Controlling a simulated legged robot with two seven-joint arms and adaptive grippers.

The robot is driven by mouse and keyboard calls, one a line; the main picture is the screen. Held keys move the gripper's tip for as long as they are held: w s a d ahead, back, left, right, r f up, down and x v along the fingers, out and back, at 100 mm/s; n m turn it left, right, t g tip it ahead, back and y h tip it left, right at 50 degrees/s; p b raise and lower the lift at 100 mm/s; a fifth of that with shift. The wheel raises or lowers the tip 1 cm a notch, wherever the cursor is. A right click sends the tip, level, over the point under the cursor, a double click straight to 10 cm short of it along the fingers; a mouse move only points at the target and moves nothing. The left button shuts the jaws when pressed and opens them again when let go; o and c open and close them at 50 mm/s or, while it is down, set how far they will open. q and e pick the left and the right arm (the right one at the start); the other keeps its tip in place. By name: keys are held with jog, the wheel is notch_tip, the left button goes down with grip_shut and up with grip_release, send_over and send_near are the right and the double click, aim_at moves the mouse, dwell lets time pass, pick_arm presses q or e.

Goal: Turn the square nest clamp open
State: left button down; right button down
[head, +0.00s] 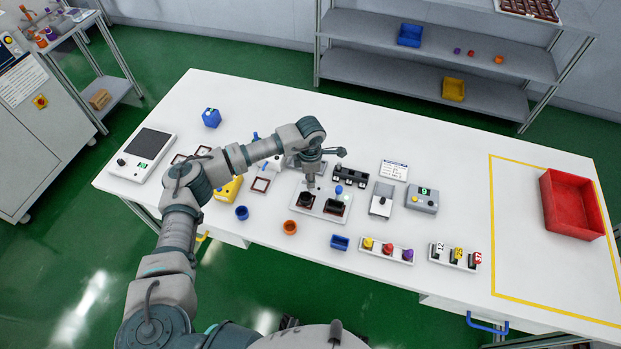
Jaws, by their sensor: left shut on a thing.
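A pale fixture plate (318,214) lies on the middle of the white table with two dark nests on it, a left one (305,199) and a right one (334,208). A blue clamp knob (338,190) stands behind the right nest. My left gripper (310,184) points down at the back of the left nest. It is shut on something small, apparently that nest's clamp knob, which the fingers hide. I cannot make out which nest is square or how its clamp is turned. My right gripper is not in view.
A black block (351,176) stands just behind the plate. A grey device (382,200) and a grey box with a green display (422,198) stand to its right. An orange cup (290,228) and a blue tray (340,243) are in front. A red bin (572,204) stands far right.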

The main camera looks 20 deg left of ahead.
pick_arm(q)
jog(key=shift+w+r, duration=0.1)
dwell(0.3)
jog(key=c, duration=1)
grip_release()
jog(key=shift+a, duration=0.1)
jog(key=shift+r, duration=0.15)
notch_tip(320, 180, up, 12)
jog(key=shift+f, duration=0.25)
jog(key=shift+f, duration=0.1)
